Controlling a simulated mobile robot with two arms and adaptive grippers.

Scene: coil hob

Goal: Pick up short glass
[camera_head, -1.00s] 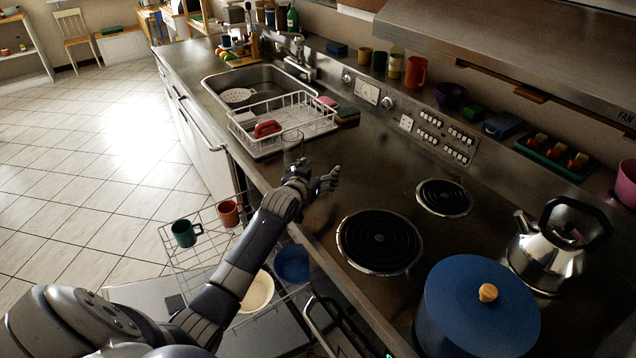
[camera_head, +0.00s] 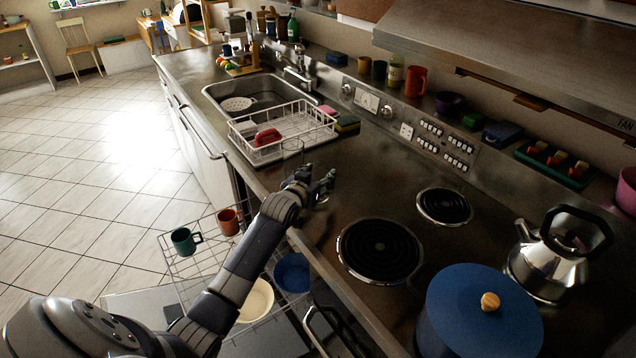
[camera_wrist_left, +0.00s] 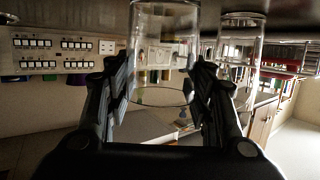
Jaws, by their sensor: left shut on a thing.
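A clear short glass (camera_wrist_left: 163,50) stands between the two fingers of my left gripper (camera_wrist_left: 163,88) in the left wrist view, which is upside down. The fingers are shut on its sides. In the head view my left gripper (camera_head: 322,188) is low over the counter's front part, left of the coil burners, and the held glass is hard to make out there. A second clear glass (camera_wrist_left: 242,48) stands beside it, to the right in the wrist view. It shows in the head view (camera_head: 292,152) just beyond the gripper. My right gripper is not in view.
A white dish rack (camera_head: 270,150) stands beyond the glasses, by the sink. Coil burners (camera_head: 380,249), a blue-lidded pot (camera_head: 460,310) and a kettle (camera_head: 550,260) are to the right. A pulled-out wire rack (camera_head: 185,262) with mugs and bowls lies below the counter edge.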

